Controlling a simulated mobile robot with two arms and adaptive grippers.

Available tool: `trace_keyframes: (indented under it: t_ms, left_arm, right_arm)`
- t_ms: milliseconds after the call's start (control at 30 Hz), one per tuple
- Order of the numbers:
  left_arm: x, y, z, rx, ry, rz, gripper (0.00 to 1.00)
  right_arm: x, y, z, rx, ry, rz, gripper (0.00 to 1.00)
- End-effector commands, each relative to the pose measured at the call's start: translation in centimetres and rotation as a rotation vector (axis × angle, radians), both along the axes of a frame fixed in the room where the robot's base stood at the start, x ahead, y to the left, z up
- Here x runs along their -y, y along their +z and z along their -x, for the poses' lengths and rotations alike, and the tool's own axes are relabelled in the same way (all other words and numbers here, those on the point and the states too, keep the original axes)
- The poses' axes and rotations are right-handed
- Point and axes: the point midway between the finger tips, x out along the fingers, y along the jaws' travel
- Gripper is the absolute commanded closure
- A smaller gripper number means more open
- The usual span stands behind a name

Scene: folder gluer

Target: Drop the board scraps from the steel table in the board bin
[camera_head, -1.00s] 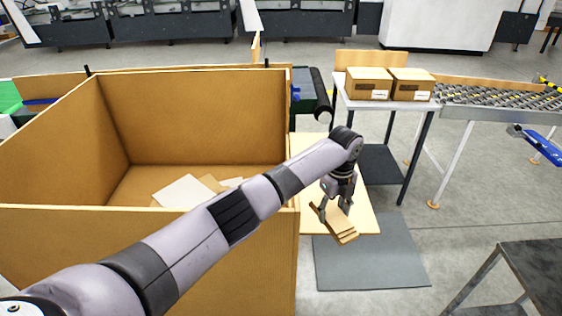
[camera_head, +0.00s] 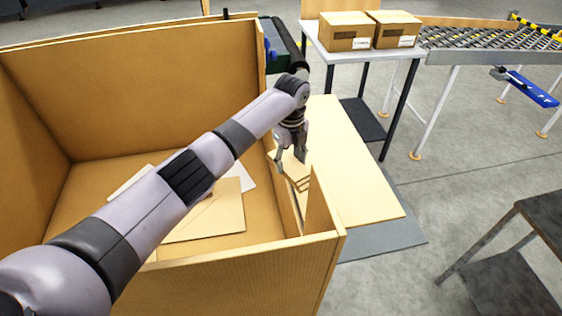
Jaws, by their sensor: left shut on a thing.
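The board bin (camera_head: 150,95) is a large brown open box filling the left of the view, with a lowered gap in its right wall. Several flat board pieces (camera_head: 228,212) lie on its floor. My left arm reaches across the bin. My left gripper (camera_head: 291,163) points down at the gap in the right wall, shut on a small stack of tan board scraps (camera_head: 298,178). The scraps' lower part is partly hidden by the wall, and I cannot tell whether they touch it. The dark steel table (camera_head: 545,225) is at the right edge, its visible top bare. My right gripper is not seen.
A pale board panel (camera_head: 355,180) lies beside the bin on a grey mat (camera_head: 395,235). Behind stands a small table with two cartons (camera_head: 345,32) (camera_head: 396,30) and a roller conveyor (camera_head: 480,42).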

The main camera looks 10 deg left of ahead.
Motion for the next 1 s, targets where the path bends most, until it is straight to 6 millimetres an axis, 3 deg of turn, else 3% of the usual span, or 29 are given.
trace_keyframes:
  t_ms: [67,267,600,1000]
  left_arm:
    - [0.0,-1.0,0.0,0.001,0.0,0.001,0.72]
    - [-0.8,-0.9,0.4,0.0,0.0,0.0,0.72]
    - [-5.1,-1.7,2.5,-0.002,0.001,-0.001,0.72]
    - [-10.4,-3.1,5.1,0.0,0.001,-0.001,0.72]
  right_arm:
    - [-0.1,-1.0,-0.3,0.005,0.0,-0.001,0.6]
    - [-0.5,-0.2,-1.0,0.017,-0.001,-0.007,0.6]
    - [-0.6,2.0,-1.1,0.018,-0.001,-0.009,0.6]
    - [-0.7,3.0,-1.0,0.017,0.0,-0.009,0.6]
